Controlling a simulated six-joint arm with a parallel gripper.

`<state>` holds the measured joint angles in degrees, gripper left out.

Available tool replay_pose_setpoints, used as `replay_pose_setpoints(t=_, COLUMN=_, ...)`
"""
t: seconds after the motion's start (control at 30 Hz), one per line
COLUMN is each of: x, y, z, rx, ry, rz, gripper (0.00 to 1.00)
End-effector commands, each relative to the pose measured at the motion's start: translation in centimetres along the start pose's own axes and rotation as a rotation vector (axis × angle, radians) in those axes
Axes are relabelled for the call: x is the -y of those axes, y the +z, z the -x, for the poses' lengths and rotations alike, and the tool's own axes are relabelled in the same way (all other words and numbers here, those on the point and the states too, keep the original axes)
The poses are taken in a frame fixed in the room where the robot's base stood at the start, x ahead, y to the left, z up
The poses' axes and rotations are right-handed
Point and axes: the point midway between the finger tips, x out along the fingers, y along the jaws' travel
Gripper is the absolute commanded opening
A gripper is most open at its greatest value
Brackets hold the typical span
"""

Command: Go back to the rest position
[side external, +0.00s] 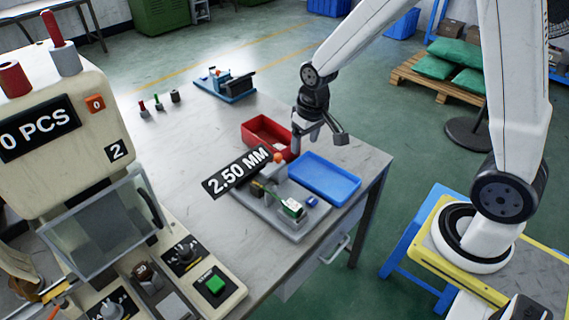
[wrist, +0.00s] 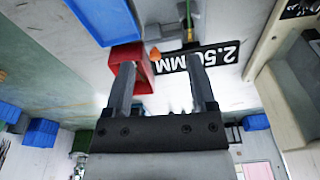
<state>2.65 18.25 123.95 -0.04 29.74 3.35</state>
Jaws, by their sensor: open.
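My gripper (side external: 319,136) hangs from my arm above the table, over the area of the red bin and the blue tray. In the wrist view my gripper (wrist: 162,88) shows two grey fingers spread apart with nothing between them. The red bin (side external: 262,131) sits on the table behind the blue tray (side external: 325,178). The red bin (wrist: 133,62) and the blue tray (wrist: 105,18) also show in the wrist view. A grey fixture plate (side external: 293,227) with a small green and white part (side external: 292,208) lies in front of them.
A "2.50 MM" sign (side external: 237,172) stands by the fixture. A moulding machine (side external: 50,120) with a clear guard (side external: 100,225) fills the left. A blue vise-like device (side external: 226,84) and several small coloured pieces stand at the table's back. The middle-left tabletop is clear.

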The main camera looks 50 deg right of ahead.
Motion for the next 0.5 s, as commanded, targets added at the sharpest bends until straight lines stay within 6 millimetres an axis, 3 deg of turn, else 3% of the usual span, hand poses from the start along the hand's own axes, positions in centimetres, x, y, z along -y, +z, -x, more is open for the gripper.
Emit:
replay_pose_setpoints(t=0.3, x=0.7, y=7.2, z=2.1, rx=-0.067, ry=-0.009, rz=0.075, gripper=0.72)
replay_pose_setpoints(t=0.5, x=0.7, y=9.7, z=2.5, rx=-0.087, ry=-0.011, rz=0.099, gripper=0.72)
